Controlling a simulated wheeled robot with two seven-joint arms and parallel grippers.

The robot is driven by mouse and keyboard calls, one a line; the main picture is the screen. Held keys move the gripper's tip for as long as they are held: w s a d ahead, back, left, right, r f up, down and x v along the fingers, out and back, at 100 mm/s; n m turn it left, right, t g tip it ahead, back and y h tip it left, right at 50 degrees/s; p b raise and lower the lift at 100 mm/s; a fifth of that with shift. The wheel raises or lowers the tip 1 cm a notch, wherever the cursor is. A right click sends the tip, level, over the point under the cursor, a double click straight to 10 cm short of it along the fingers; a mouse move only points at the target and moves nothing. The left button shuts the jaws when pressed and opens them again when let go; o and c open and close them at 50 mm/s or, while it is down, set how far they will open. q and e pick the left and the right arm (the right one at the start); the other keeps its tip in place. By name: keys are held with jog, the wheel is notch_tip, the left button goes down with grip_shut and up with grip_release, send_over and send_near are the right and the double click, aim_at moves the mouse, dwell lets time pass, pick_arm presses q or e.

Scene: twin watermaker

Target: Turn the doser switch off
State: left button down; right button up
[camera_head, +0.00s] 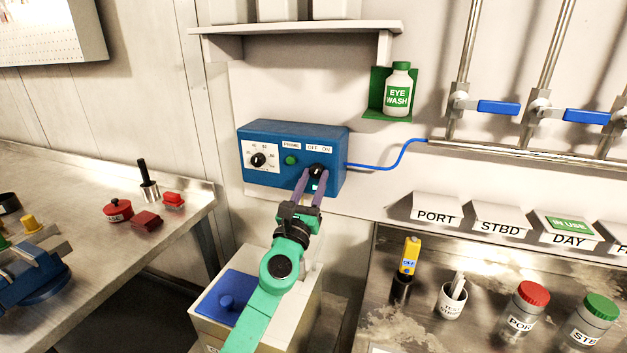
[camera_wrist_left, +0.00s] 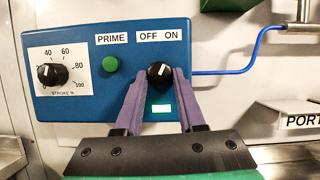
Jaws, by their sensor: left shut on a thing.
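The doser (camera_head: 325,140) is a blue box on the wall, also seen in the left wrist view (camera_wrist_left: 75,105). Its black OFF/ON switch knob (camera_wrist_left: 159,75) is at the box's right side, below the OFF and ON labels. The knob's white mark points up and slightly right, toward ON. A small green light (camera_wrist_left: 160,108) glows below it. My left gripper (camera_head: 316,174) is shut on the switch knob, with one purple finger on each side. My right gripper is in neither view.
On the same box are a green PRIME button (camera_wrist_left: 110,64) and a black stroke dial (camera_wrist_left: 52,75). A blue tube (camera_head: 390,160) leaves its right side. An eye wash bottle (camera_head: 398,90) hangs above right. A blue-lidded box (camera_head: 228,300) stands below.

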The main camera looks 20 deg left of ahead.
pick_arm(q)
jog(key=n+y, duration=0.1)
jog(key=n, duration=0.1)
jog(key=n+y, duration=0.1)
jog(key=n, duration=0.2)
jog(key=n+y+p, duration=0.1)
jog(key=n, duration=0.1)
jog(key=shift+d+n+g+y, duration=0.3)
jog(key=shift+g+y, duration=0.1)
jog(key=n+g+y, duration=0.1)
jog(key=n, duration=0.3)
jog(key=n+g+y+p, duration=0.1)
jog(key=n, duration=0.2)
jog(key=shift+d+r+n+y, duration=0.2)
jog(key=shift+n+y, duration=0.1)
jog(key=shift+n, duration=0.1)
jog(key=c, duration=0.5)
grip_release()
jog(key=shift+a, duration=0.1)
jog(key=shift+s, duration=0.1)
